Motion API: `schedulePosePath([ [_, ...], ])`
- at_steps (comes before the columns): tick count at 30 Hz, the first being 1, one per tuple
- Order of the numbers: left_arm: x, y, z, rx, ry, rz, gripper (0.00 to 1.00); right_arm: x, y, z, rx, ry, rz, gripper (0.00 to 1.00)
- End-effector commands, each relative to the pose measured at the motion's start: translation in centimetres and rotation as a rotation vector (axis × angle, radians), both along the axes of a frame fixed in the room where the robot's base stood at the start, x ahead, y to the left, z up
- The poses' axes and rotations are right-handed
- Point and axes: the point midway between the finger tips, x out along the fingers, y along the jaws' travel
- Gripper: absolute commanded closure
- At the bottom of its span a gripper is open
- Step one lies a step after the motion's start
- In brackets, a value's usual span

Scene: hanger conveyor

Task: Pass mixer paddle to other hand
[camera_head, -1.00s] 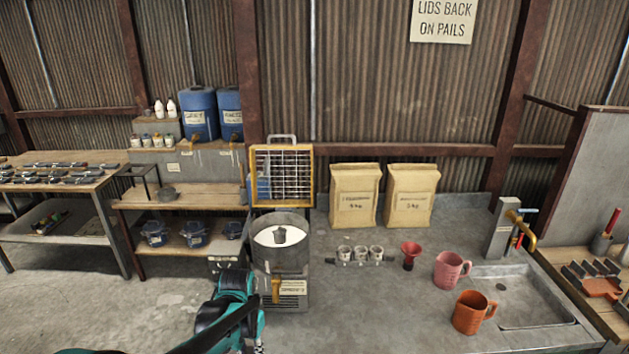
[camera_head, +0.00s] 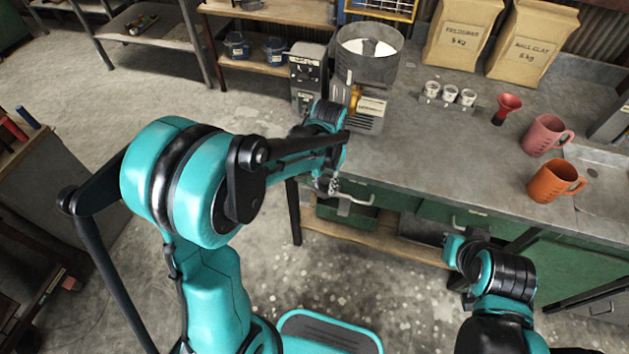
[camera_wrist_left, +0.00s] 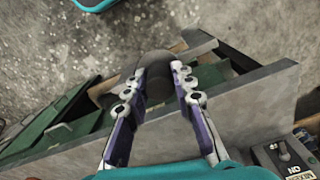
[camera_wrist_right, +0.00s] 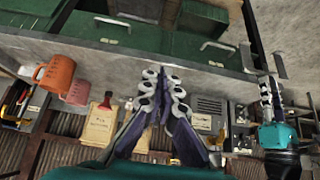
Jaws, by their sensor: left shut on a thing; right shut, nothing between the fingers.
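My left gripper (camera_head: 328,184) is in front of the bench near the mixer. In the left wrist view its fingers (camera_wrist_left: 158,82) are shut on a dark grey rounded piece, which I take to be the mixer paddle (camera_wrist_left: 155,66); its full shape is unclear. In the right wrist view grey pieces (camera_wrist_right: 279,64) show at the tips of my left gripper (camera_wrist_right: 268,92). My right gripper (camera_wrist_right: 164,88) is shut and empty, fingertips together, apart from the left one. In the head view the right arm is at lower right, its fingers not clear.
The mixer (camera_head: 347,75) with its drum stands on the grey bench (camera_head: 430,150). Several white cups, a red funnel (camera_head: 507,108), a pink mug (camera_head: 543,136) and an orange mug (camera_head: 556,181) stand on it. Green drawers (camera_head: 370,190) are below. Open floor lies before the bench.

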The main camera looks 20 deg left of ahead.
Motion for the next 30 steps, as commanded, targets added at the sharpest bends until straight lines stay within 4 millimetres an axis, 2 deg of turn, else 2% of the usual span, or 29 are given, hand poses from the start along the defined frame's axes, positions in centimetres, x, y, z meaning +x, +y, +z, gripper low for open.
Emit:
schedulePosePath([
  [1,0.4,-1.2,1.1,0.0,0.0,-0.06,1.0,0.0,0.0,0.0,0.0,0.0,0.0,1.0],
  [6,1.6,-4.7,4.2,0.0,0.0,-0.255,1.0,0.0,0.0,0.0,0.0,0.0,0.0,1.0],
  [10,2.4,-6.8,6.0,0.0,0.0,-0.373,1.0,0.0,0.0,0.0,0.0,0.0,0.0,1.0],
  [14,2.9,-8.1,7.1,0.0,0.0,-0.445,1.0,0.0,0.0,0.0,0.0,0.0,0.0,1.0],
  [19,3.1,-8.7,7.7,0.0,0.0,-0.483,1.0,0.2,0.3,0.0,0.042,0.009,-0.034,0.58],
  [20,3.1,-8.7,7.7,0.0,0.0,-0.484,1.0,0.4,0.5,0.0,0.066,0.014,-0.056,0.51],
  [23,3.1,-8.7,7.7,0.0,0.0,-0.484,1.0,1.2,1.4,0.0,0.2,0.049,-0.174,0.51],
  [30,3.1,-8.7,7.7,0.0,0.0,-0.483,1.0,4.7,5.7,0.0,0.706,0.245,-0.662,0.51],
])
